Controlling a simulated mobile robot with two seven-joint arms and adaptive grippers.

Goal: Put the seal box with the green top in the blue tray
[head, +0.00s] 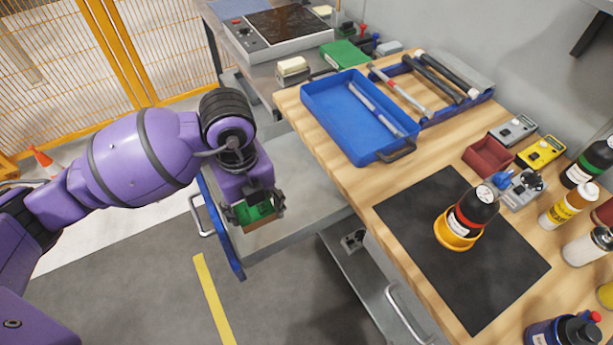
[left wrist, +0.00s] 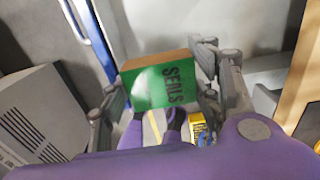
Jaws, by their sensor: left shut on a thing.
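The seal box has a green top and brown cardboard sides; it shows in the head view (head: 256,217) and in the left wrist view (left wrist: 158,88), where the top reads "SEALS". My left gripper (head: 254,212) is shut on the box and holds it above an open drawer, left of the wooden bench. The gripper's fingers stand on both sides of the box in the left wrist view. The blue tray (head: 330,120) lies on the bench, up and right of the gripper, with a silver rod-like tool in it. My right gripper is not in view.
A rack with several tools (head: 430,85) stands beside the tray. A black mat (head: 430,215) holds a dark bottle in a yellow ring (head: 470,215). A red bin (head: 488,155), small meters and several bottles line the right side. The bench's front edge lies between gripper and tray.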

